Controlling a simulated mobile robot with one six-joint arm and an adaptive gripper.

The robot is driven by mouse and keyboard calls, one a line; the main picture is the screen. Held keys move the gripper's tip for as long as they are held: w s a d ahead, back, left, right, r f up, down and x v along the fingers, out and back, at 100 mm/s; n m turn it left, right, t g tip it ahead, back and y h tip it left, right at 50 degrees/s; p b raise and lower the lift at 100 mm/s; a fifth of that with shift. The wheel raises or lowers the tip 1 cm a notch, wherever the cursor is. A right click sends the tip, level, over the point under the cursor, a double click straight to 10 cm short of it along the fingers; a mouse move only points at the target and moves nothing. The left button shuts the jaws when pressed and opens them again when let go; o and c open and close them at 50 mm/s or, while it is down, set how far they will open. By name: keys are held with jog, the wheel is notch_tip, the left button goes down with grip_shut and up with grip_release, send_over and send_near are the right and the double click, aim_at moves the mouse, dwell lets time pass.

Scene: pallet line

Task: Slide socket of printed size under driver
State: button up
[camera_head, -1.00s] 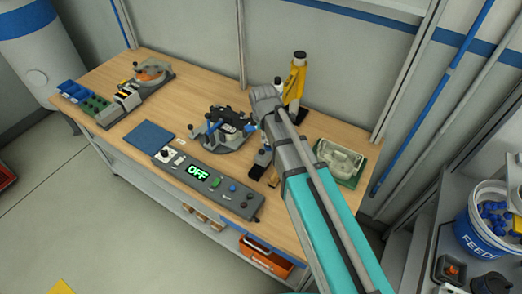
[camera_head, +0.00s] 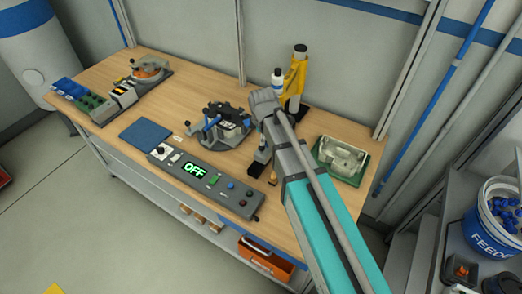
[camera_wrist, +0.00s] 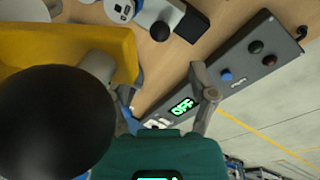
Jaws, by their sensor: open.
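A yellow upright device (camera_head: 298,75) with a black top stands at the back of the bench; I cannot tell for sure whether it is the driver. A white cylinder with a dark cap (camera_head: 277,79) shows at its left. In the wrist view, a yellow body (camera_wrist: 75,50) and a large black round knob (camera_wrist: 55,115) fill the left side, close to the camera. My gripper (camera_wrist: 160,95) is open, with its fingers apart and nothing seen between them. No socket or printed size can be made out. My arm hides part of the bench.
A grey control box (camera_head: 205,180) reading OFF lies along the front edge. A dark clamp fixture (camera_head: 220,125) sits behind it, beside a blue mat (camera_head: 146,136). A green tray (camera_head: 340,175) with a pale casting is at right.

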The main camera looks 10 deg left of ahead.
jog(key=shift+w+a+f+b, duration=0.1)
jog(key=shift+w+f+b, duration=0.15)
jog(key=shift+f+b, duration=1.05)
jog(key=shift+w+a+f+b, duration=0.1)
jog(key=shift+w+f+b, duration=0.15)
jog(key=shift+f+b, duration=1)
jog(key=shift+w+a+f+b, duration=0.1)
jog(key=shift+w+f+b, duration=0.15)
jog(key=shift+f+b, duration=1.05)
jog(key=shift+f, duration=0.15)
jog(key=shift+d, duration=0.1)
grip_shut()
